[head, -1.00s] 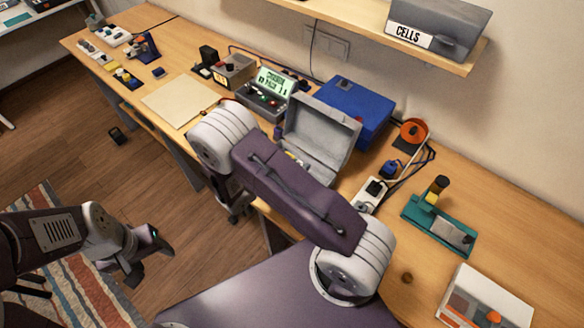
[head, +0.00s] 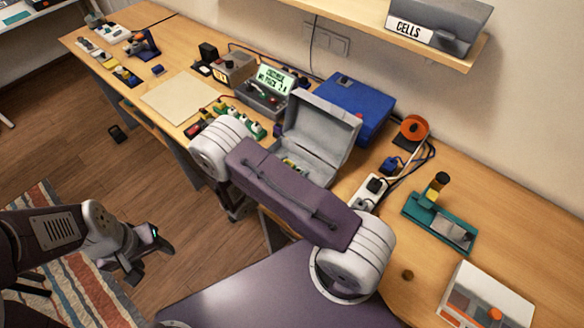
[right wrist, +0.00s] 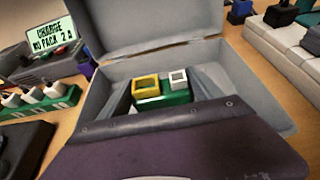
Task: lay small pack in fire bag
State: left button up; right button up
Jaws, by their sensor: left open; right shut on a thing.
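The fire bag (head: 325,117) is a grey box-like case standing open on the bench, lid raised at the back. In the right wrist view its grey wall (right wrist: 257,100) surrounds a small green pack (right wrist: 178,98) with a yellow and a white block on top. My right gripper (right wrist: 163,90) is shut on this pack, inside the bag's opening. Whether the pack touches the bottom cannot be told. In the head view my arm hides the right gripper and the bag's front. My left gripper (head: 152,262) is open and empty, over the floor at left.
A charger with a lit display (head: 270,82) and a row of green connectors stand left of the bag. A blue box (head: 350,105) is close behind it. A white power strip (head: 368,190) and a teal stand (head: 425,222) are to the right.

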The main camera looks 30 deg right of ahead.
jog(key=o, duration=1.5)
jog(key=shift+c, duration=0.2)
jog(key=shift+r, duration=0.1)
